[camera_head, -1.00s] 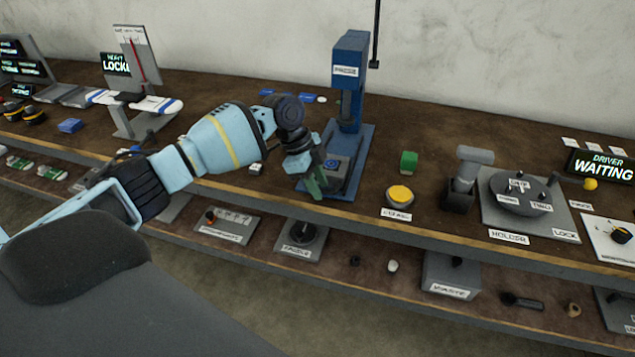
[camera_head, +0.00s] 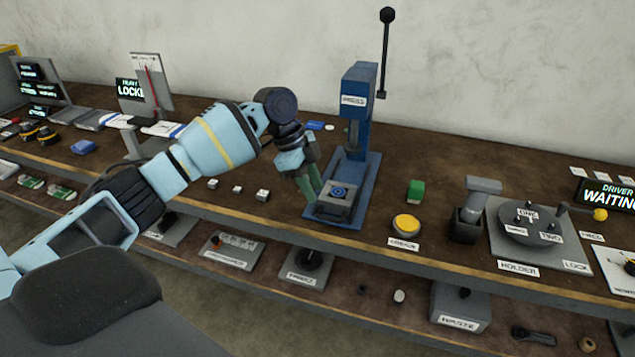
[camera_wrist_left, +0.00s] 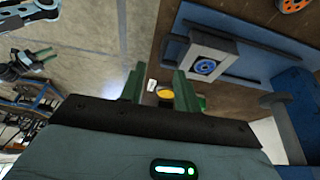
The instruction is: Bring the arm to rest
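My left arm reaches in from the left in the head view, and its gripper (camera_head: 309,186) hangs at the left front of the blue press (camera_head: 357,110). In the left wrist view the two green fingers of this gripper (camera_wrist_left: 160,88) stand apart with nothing between them. The press base with its round blue part (camera_wrist_left: 205,67) shows beyond the fingers there. At the left of the wrist view, a dark gripper with green fingers (camera_wrist_left: 35,58) on a light blue arm looks like my right one. It is too small to tell its opening.
A yellow button (camera_head: 406,223) and a green block (camera_head: 415,190) lie right of the press. Several small light blocks (camera_head: 238,190) lie on the bench left of my gripper. A lower shelf (camera_head: 375,310) holds more parts. A grey holder plate (camera_head: 540,235) stands at right.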

